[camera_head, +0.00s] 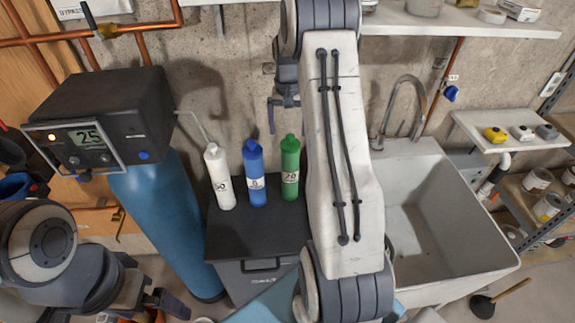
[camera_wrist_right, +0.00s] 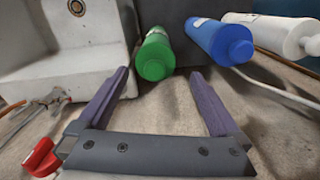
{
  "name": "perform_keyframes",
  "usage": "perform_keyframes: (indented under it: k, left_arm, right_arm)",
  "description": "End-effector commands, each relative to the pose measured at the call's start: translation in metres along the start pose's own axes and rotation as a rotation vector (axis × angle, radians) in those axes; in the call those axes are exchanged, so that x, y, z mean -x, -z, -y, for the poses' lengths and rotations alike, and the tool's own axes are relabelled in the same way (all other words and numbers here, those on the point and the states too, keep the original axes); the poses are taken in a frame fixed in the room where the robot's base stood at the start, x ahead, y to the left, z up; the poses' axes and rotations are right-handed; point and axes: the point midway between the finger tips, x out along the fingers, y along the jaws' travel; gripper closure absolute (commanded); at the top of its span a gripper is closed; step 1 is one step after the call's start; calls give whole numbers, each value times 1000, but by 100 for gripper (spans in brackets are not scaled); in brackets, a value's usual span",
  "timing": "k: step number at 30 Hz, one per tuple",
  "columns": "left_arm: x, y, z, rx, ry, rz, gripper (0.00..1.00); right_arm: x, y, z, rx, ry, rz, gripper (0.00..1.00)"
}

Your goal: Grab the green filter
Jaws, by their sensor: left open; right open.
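The green filter (camera_head: 290,170) is a bottle-shaped cartridge with a white label. It stands upright on the dark bin's lid, rightmost of three, close beside my right arm. My right gripper (camera_head: 284,116) is open and empty above and behind it, near the wall. In the right wrist view, the green filter (camera_wrist_right: 155,54) shows beyond the open fingertips, roughly between them but left of centre; its cap points toward the gripper (camera_wrist_right: 165,82). It looks apart from both fingers. My left gripper (camera_head: 168,304) is open at the lower left, away from the filters.
A blue filter (camera_head: 253,178) stands just left of the green one, and a white filter (camera_head: 219,178) farther left. The bin (camera_head: 230,236) stands between a blue tank (camera_head: 160,215) and a white sink (camera_head: 440,220). A thin tube (camera_head: 194,124) reaches toward the white filter.

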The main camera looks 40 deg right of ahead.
Motion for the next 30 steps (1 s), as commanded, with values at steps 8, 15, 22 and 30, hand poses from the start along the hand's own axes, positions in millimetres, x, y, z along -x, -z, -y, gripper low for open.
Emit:
perform_keyframes:
  k: [8,15,22,30]
  left_arm:
    - [13,0,-1,0,-1,2,0]
    - [21,1,-2,0,-1,1,0]
    - [43,2,-3,-3,-1,0,0]
    - [46,2,-3,-4,-1,1,0]
  right_arm:
    - [-38,6,-8,-33,0,3,0]
    - [-58,6,-8,-31,1,1,0]
    - [-91,1,-9,-31,0,3,0]
    - [-108,2,-9,-31,1,-1,0]
